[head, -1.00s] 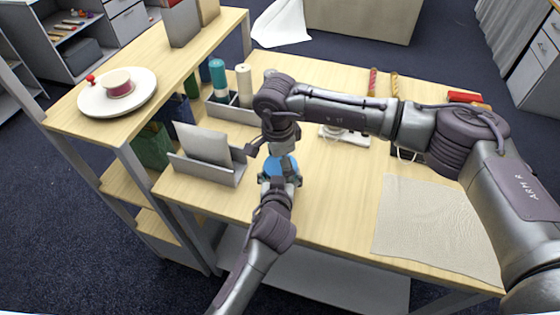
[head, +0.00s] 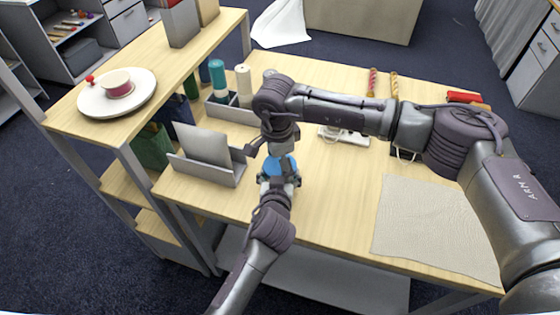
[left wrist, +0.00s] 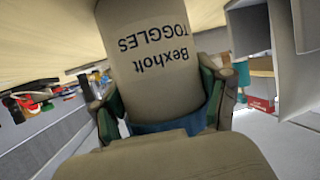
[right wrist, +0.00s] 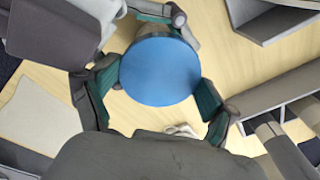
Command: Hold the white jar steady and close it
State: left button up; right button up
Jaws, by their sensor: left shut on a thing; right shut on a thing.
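The jar (left wrist: 158,60) has a pale body lettered "Bexholt TOGGLES", upside down in the left wrist view. My left gripper (head: 280,184) is shut around it over the table. The blue lid (right wrist: 160,71) shows as a round disc in the right wrist view and partly in the head view (head: 280,166). My right gripper (right wrist: 158,95) is shut on the lid's edge from above, with one pad on each side. Part of my left gripper shows beyond the lid in the right wrist view. The grippers hide the seam, so I cannot tell how tightly the lid sits.
A grey holder (head: 208,168) with an upright panel stands left of the jar. Behind it is a grey divided box (head: 232,110) with teal and cream spools. A beige cloth (head: 432,225) lies at right. Bare tabletop (head: 335,195) lies between the cloth and the jar.

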pick_arm(q)
jog(key=shift+r, duration=0.2)
pick_arm(e)
jog(key=shift+o, duration=0.6)
jog(key=shift+d+f, duration=0.2)
jog(key=shift+f, duration=0.55)
pick_arm(q)
jog(key=shift+w, duration=0.1)
pick_arm(e)
jog(key=shift+s+a+r+t, duration=0.1)
jog(key=shift+s+r+t, duration=0.1)
jog(key=shift+r+t, duration=0.15)
jog(key=shift+c, duration=0.2)
